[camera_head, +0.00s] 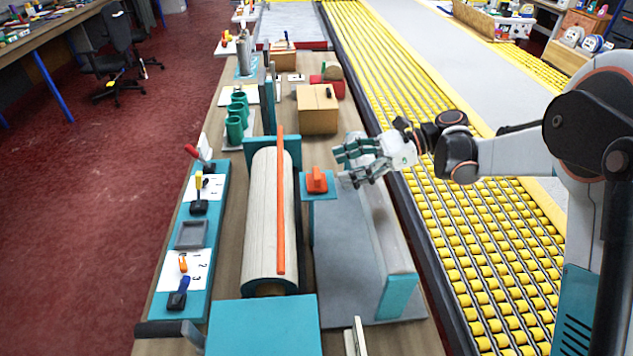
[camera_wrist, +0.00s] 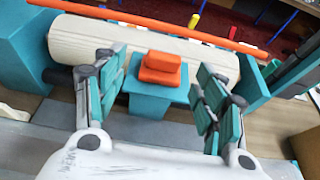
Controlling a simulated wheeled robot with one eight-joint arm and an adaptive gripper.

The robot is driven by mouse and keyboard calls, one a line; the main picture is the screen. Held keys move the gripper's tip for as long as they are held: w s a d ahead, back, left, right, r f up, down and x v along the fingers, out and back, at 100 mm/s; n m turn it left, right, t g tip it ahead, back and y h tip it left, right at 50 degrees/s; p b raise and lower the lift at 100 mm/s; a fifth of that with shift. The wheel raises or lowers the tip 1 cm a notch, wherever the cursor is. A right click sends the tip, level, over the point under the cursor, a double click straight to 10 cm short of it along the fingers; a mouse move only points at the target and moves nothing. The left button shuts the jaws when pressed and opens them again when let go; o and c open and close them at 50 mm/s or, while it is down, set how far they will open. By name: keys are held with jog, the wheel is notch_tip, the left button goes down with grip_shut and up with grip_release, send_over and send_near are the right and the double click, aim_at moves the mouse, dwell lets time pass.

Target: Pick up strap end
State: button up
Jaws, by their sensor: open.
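An orange stepped piece (camera_head: 316,180), which looks like the strap end, sits on a small teal stand (camera_head: 322,213) beside the pale roll (camera_head: 262,220). In the wrist view the orange piece (camera_wrist: 159,68) lies centred between my fingers, on the teal stand (camera_wrist: 150,98). My gripper (camera_head: 346,166) is open and empty, just right of the orange piece in the head view and apart from it. In the wrist view my gripper (camera_wrist: 161,78) has its teal-padded fingers spread on both sides. A long orange strip (camera_head: 281,200) lies along the roll and shows in the wrist view (camera_wrist: 130,18).
A grey rail with a teal end (camera_head: 398,296) stands right of the stand. A teal panel (camera_head: 190,240) with small levers lies left of the roll. A cardboard box (camera_head: 317,112) and green cups (camera_head: 236,120) stand farther back. Yellow rollers (camera_head: 455,230) run along the right.

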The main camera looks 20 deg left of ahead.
aim_at(319, 172)
jog(key=x, duration=0.1)
jog(key=b+x, duration=0.1)
jog(key=x, duration=0.1)
jog(key=b+x, duration=0.1)
jog(key=x, duration=0.1)
jog(key=shift+w+a, duration=0.25)
jog(key=c, duration=1.2)
